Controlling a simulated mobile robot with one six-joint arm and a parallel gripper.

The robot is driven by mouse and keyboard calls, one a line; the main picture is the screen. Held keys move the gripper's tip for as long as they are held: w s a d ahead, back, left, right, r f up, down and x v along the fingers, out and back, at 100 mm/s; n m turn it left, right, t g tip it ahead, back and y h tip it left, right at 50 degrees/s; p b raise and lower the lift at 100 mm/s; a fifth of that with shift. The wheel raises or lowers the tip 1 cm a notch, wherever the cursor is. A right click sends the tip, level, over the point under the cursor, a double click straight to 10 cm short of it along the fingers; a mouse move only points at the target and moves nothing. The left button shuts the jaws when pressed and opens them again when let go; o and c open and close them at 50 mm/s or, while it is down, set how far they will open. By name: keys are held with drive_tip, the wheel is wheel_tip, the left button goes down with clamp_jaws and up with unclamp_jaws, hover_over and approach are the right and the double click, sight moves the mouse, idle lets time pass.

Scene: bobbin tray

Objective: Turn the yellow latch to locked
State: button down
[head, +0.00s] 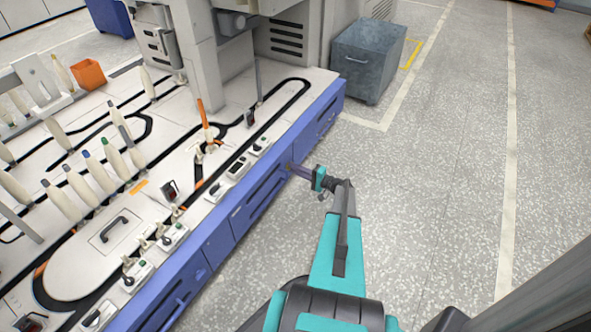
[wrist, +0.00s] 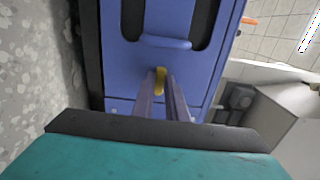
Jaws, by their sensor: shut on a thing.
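The yellow latch (wrist: 160,80) sits on the blue front panel (wrist: 120,60) in the wrist view, just below a blue bar handle (wrist: 166,42). My gripper (wrist: 160,88) reaches up to it with both fingers, and they are shut on the latch with one finger on each side. The fingers hide part of the latch. In the head view my gripper (head: 291,168) meets the blue side of the machine (head: 265,200). The latch is too small to make out there.
The white machine top (head: 120,190) carries several upright bobbins and a black track. A grey metal bin (head: 368,58) stands on the floor beyond the machine's far end. The speckled floor (head: 440,160) on the right is clear.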

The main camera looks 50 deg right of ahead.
drive_tip(key=c, duration=1.8)
unclamp_jaws()
drive_tip(key=shift+o, duration=0.2)
drive_tip(key=shift+s, duration=0.1)
drive_tip(key=p+v, duration=0.2)
drive_tip(key=v, duration=1.1)
drive_tip(key=shift+s+p, duration=0.3)
drive_tip(key=shift+p, duration=0.1)
drive_tip(key=shift+f, duration=0.1)
